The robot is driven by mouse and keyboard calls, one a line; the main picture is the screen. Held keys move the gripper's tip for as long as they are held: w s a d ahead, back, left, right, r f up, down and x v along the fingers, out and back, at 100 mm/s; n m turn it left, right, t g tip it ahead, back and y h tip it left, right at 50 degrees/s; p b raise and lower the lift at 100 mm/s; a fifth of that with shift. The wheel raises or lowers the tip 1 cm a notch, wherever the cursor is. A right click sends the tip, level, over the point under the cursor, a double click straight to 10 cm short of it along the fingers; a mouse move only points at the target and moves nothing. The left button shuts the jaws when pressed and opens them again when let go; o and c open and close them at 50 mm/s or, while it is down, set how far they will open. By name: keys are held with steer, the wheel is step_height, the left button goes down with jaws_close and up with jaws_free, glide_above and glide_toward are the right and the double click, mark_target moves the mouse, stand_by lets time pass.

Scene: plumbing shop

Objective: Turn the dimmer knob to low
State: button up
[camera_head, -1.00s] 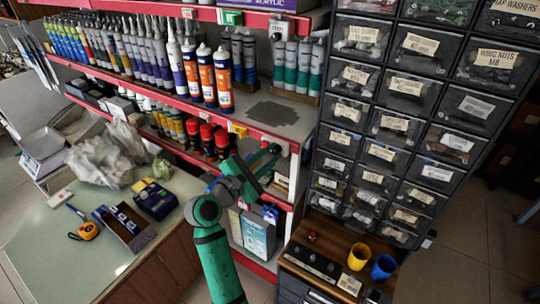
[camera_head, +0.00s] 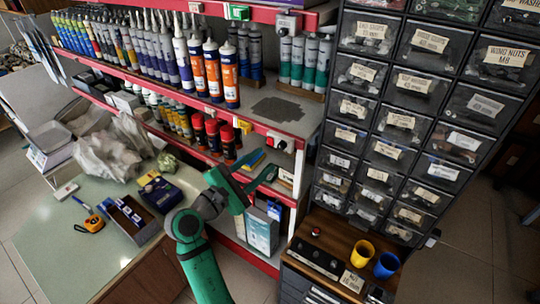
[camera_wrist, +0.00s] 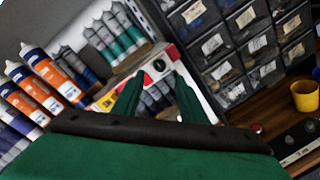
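A dark round knob on a pale plate (camera_head: 279,144) sits on the red front edge of the middle shelf. In the wrist view the knob (camera_wrist: 158,66) appears just beyond and between my fingertips; I cannot read any marks on it. My green gripper (camera_head: 265,163) is in front of the shelf, slightly below and left of the knob. Its two fingers stand apart in the wrist view (camera_wrist: 156,82), with nothing held between them. The fingers look apart from the knob.
Tubes (camera_head: 229,75) line the shelves above and left. A drawer cabinet (camera_head: 400,120) stands at right. Below it, a wooden ledge (camera_head: 345,240) holds yellow (camera_head: 361,254) and blue (camera_head: 386,266) cups and a black panel with small knobs (camera_head: 315,260). A counter (camera_head: 60,240) is at left.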

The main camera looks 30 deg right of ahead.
steer(key=shift+v, duration=1.95)
steer(key=s+a+f+t+y, duration=0.3)
steer(key=a+f+y, duration=0.15)
steer(key=f, duration=0.45)
steer(key=s+a+f+t+y, duration=0.3)
steer(key=a+f, duration=0.3)
steer(key=f, duration=0.2)
steer(key=s+a+f+t+y, duration=0.2)
steer(key=s+a+f+y, duration=0.15)
steer(key=a+f, duration=0.4)
steer(key=s+a+f+m+t+y, duration=0.1)
steer(key=s+a+f+m+y, duration=0.15)
steer(key=s, duration=0.45)
steer(key=s+a+f+m+y, duration=0.1)
steer(key=s+a+m+y, duration=0.2)
steer(key=s, duration=0.4)
steer(key=s+a+r+m, duration=0.1)
steer(key=s+r+m, duration=0.2)
steer(key=s, duration=0.3)
steer(key=s+a+r+m+t, duration=0.1)
steer(key=s+r+m, duration=0.2)
steer(key=s+m, duration=0.1)
steer(key=shift+s+a+r+y, duration=0.15)
steer(key=shift+s+a+y, duration=0.25)
steer(key=shift+s, duration=0.45)
